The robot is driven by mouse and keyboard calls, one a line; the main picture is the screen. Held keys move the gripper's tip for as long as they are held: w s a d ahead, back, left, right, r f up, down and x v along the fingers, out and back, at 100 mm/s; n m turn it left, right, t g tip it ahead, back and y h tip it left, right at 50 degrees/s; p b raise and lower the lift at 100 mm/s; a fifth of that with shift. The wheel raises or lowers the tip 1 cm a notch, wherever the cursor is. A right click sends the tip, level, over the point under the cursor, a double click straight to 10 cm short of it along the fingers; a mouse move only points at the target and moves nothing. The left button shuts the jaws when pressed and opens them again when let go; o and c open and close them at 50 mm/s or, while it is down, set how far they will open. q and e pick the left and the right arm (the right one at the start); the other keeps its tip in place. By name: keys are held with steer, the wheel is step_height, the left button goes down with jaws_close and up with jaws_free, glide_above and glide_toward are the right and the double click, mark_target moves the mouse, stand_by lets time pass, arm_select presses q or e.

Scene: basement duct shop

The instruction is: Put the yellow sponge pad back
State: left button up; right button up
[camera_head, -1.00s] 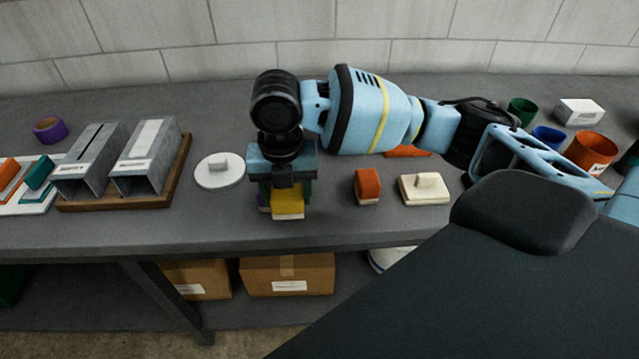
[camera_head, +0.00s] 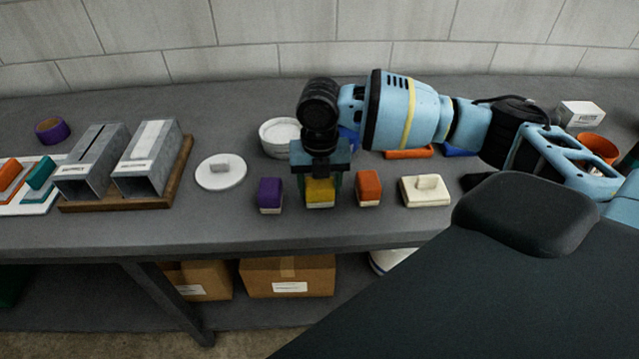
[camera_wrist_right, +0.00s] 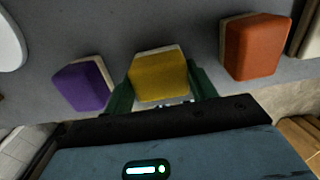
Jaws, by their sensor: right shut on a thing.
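The yellow sponge pad (camera_head: 320,192) stands between a purple pad (camera_head: 270,195) and an orange pad (camera_head: 368,187) near the front of the bench. My right gripper (camera_head: 320,186) points down over it, with its green fingers on either side. In the right wrist view the yellow sponge pad (camera_wrist_right: 159,75) sits between the two fingers, and the gripper is shut on it. The pad is at or very near the bench top; I cannot tell if it touches. My left gripper is not in view.
A cream block with a knob (camera_head: 426,192) is right of the orange pad. A white lidded disc (camera_head: 220,173) lies left of the purple pad. Metal ducts (camera_head: 146,160) stand on a wooden tray (camera_head: 120,202) at left. The grey bench (camera_head: 225,232) is clear in front.

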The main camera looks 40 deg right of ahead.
mark_target(319, 183)
steer(key=shift+f, duration=0.25)
steer(key=o, duration=0.9)
step_height(319, 183, up, 12)
steer(key=shift+r+p, duration=0.15)
steer(key=shift+p, duration=0.25)
